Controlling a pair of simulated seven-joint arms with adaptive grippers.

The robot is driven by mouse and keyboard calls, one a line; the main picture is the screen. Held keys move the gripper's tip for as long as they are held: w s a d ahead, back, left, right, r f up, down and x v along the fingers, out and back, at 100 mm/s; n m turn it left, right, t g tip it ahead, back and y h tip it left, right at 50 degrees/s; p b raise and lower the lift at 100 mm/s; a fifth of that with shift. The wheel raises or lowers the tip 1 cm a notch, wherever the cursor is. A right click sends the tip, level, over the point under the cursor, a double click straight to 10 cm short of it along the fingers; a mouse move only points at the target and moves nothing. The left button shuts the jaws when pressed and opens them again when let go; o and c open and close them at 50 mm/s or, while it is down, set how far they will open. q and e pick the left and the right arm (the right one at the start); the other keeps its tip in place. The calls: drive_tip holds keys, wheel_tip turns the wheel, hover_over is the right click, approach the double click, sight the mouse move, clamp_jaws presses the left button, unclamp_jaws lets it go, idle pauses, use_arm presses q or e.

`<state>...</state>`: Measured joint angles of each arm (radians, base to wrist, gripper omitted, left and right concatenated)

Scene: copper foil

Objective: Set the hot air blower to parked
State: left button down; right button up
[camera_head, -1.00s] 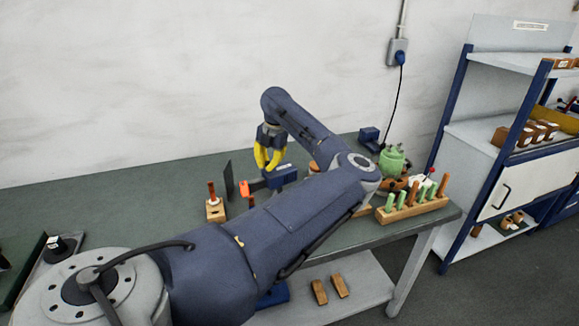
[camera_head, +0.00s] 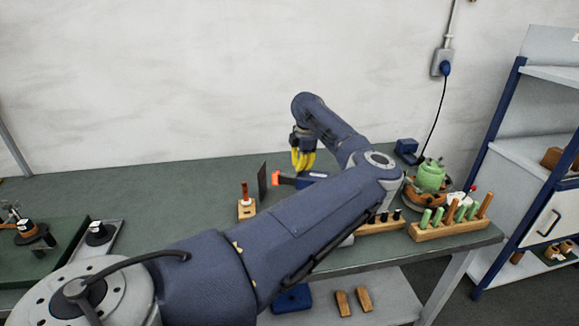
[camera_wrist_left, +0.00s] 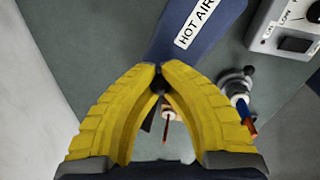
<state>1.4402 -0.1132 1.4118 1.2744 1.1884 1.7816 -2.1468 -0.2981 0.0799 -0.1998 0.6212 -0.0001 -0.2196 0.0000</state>
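The hot air blower (camera_head: 312,180) is a dark blue body with an orange nozzle at its left end, low over the green bench and partly hidden behind my left arm. In the left wrist view its blue body (camera_wrist_left: 190,40) carries a HOT AIR label. My left gripper (camera_head: 302,168) has yellow fingers pointing down just above and left of the blower body. In the left wrist view the tips of the left gripper (camera_wrist_left: 161,68) meet beside the blue body. A small dark spot shows between them; I cannot tell what it is. My right gripper is out of view.
A wooden block with a red-brown peg (camera_head: 246,205) and an upright dark plate (camera_head: 262,180) stand left of the blower. A peg rack (camera_head: 450,231) and a green pot (camera_head: 430,176) stand at right. A grey control box (camera_wrist_left: 285,30) is near the blower.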

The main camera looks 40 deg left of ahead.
sight(303, 176)
use_arm(q)
drive_tip(key=shift+w+r, duration=0.1)
drive_tip(key=shift+r, duration=0.1)
drive_tip(key=c, duration=1.3)
unclamp_jaws()
drive_tip(key=shift+f, duration=0.15)
drive_tip(key=shift+o, duration=0.2)
wheel_tip(303, 176, up, 12)
drive_tip(key=s+d, duration=0.1)
drive_tip(key=d, duration=0.1)
drive_tip(key=shift+s+f, duration=0.1)
